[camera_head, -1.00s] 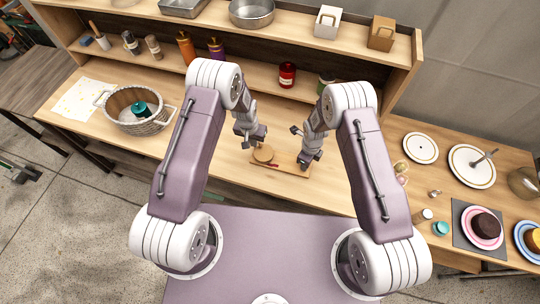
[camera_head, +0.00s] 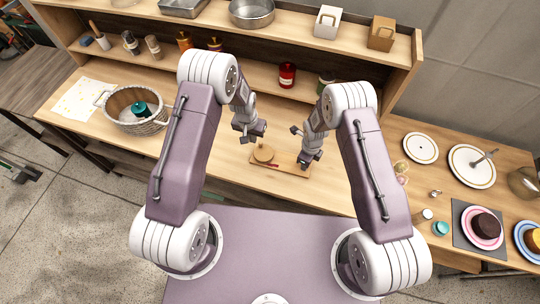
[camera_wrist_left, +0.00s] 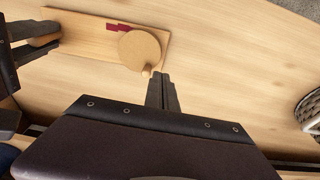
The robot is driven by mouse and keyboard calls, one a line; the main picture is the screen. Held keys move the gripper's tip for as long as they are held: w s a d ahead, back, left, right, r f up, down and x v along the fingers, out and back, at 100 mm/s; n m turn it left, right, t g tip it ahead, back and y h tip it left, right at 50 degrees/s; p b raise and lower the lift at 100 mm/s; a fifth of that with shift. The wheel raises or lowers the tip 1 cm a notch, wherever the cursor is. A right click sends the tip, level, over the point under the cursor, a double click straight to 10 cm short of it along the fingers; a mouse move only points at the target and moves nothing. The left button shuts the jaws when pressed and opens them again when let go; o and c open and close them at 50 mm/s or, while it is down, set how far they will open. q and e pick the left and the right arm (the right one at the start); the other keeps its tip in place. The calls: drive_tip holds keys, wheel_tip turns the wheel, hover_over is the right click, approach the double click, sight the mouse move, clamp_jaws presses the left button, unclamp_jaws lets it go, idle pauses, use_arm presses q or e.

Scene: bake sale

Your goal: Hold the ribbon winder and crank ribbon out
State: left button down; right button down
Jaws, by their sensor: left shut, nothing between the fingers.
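The ribbon winder (camera_head: 288,171) is a flat wooden board on the table with a round wooden disc (camera_head: 264,154) on its left part and red ribbon beside the disc. In the left wrist view the disc (camera_wrist_left: 139,50) has a small crank peg (camera_wrist_left: 147,71) at its edge. My left gripper (camera_head: 250,135) is shut and empty, behind the disc in the head view. In the wrist view its fingertips (camera_wrist_left: 161,77) appear close beside the peg; contact cannot be told. My right gripper (camera_head: 304,163) is closed around a wooden part at the board's other end (camera_wrist_left: 45,40).
A wicker basket (camera_head: 137,118) with a teal item inside stands at the left. A shelf with bottles, a red jar (camera_head: 287,75) and pans runs behind. Plates and cakes (camera_head: 486,226) are on the right. The table around the winder is clear.

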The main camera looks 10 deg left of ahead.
use_arm(q)
drive_tip(key=shift+s+a, duration=0.25)
drive_tip(key=shift+s, duration=0.25)
drive_tip(key=shift+f, duration=1.8)
drive_tip(key=shift+w, duration=0.15)
drive_tip(key=shift+w+d, duration=0.3)
drive_tip(key=shift+w, duration=0.35)
